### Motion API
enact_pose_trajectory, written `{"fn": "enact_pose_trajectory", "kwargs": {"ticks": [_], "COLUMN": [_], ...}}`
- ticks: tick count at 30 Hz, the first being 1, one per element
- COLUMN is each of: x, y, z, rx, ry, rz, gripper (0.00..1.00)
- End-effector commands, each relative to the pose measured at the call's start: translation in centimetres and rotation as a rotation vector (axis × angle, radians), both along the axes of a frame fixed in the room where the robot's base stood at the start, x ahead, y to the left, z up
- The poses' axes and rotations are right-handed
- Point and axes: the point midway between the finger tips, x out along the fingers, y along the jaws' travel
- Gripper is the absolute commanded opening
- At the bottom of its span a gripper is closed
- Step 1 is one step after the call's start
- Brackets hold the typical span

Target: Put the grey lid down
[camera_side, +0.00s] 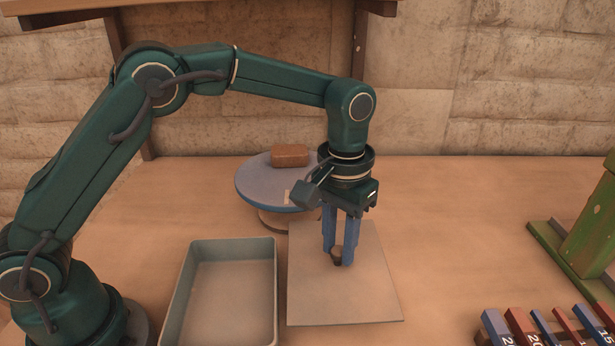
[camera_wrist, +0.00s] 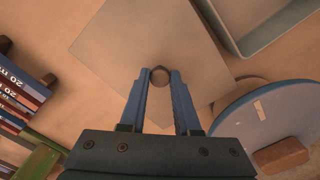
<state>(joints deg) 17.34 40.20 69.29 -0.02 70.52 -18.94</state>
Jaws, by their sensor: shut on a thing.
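The grey lid (camera_side: 350,297) is a flat, square, thin plate with a small dark knob (camera_side: 337,261) near its middle. My gripper (camera_side: 339,250) points down with its two blue fingers shut on the knob. In the wrist view the round knob (camera_wrist: 159,76) sits between the fingertips of my gripper (camera_wrist: 159,72), and the lid (camera_wrist: 140,40) spreads out beneath them. The lid looks level and lies at or close to the tabletop; I cannot tell whether it touches it.
An open grey-green tray (camera_side: 275,285) stands just left of the lid. A round blue-grey stand (camera_side: 262,187) bearing a brown block (camera_side: 290,155) is behind it. A green fixture (camera_side: 585,235) and several numbered coloured bars (camera_side: 497,328) are at right. The table between is clear.

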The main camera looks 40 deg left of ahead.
Motion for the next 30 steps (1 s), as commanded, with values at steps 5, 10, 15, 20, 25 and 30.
{"fn": "enact_pose_trajectory", "kwargs": {"ticks": [5, 10, 15, 20, 25, 30], "x": [-0.1, -0.2, -0.1, -0.1, -0.1, -0.1], "y": [0.3, 0.3, 0.3, 0.3, 0.3, 0.3], "z": [-1.2, -3.7, -5.3, -5.5, -5.5, -5.8], "rx": [0.0, 0.001, 0.0, -0.001, -0.001, 0.0], "ry": [0.002, 0.003, 0.0, -0.003, -0.003, -0.001], "rz": [-0.027, -0.028, -0.027, -0.027, -0.027, -0.027], "gripper": [0.0, 0.0, 0.0, 0.0, 0.0, 0.46]}}
